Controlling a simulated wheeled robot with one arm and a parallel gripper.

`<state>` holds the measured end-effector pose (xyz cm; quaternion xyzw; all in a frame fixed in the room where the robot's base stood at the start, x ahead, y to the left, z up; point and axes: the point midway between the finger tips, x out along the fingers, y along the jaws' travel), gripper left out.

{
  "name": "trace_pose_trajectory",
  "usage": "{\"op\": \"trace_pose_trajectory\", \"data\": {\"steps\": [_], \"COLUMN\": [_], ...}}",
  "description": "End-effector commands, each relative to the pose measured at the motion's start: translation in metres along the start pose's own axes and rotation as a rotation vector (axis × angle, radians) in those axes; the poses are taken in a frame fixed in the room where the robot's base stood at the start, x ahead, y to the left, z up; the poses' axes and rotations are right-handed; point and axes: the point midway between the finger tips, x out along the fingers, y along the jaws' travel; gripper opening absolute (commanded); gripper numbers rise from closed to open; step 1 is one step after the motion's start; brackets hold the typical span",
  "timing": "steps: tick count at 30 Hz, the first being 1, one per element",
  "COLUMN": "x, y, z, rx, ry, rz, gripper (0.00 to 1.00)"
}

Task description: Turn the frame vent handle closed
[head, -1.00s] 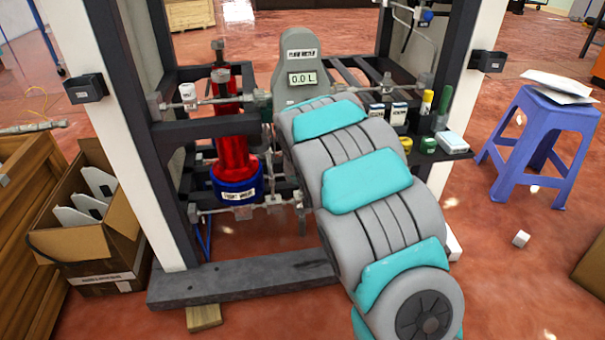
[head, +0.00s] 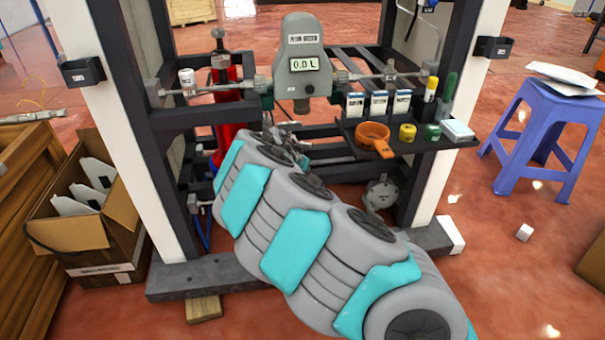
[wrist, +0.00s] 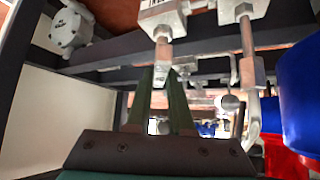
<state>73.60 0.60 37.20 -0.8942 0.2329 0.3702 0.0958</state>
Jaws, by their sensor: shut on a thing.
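In the wrist view my gripper (wrist: 162,80) has its two dark green fingers drawn in at the tips on a small metal piece, which I take as the frame vent handle (wrist: 182,66). The handle sits by the pipe fitting under a pale labelled valve body (wrist: 163,18), whose label is cut off. The fingertips cover part of the handle, so its exact angle is unclear. In the head view my gripper (head: 288,142) is inside the frame, below the meter, largely behind my arm. The handle cannot be made out there.
A meter reading 0.0 L (head: 302,62) stands above. A shelf (head: 350,138) holds an orange ring-shaped tool (head: 373,138), boxes and jars. A red cylinder (head: 228,135) is partly hidden at left; its blue collar (wrist: 300,85) is close by in the wrist view. A round grey unit (head: 382,193) sits low.

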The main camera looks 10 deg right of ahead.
Motion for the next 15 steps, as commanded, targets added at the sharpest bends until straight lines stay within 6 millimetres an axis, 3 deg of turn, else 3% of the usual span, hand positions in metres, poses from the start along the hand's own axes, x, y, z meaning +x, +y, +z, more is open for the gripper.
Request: {"op": "trace_pose_trajectory", "data": {"steps": [15], "x": [0.0018], "y": [-0.0027], "z": [0.0004], "rx": [0.170], "ry": [-0.001], "rz": [0.172], "gripper": [0.00]}}
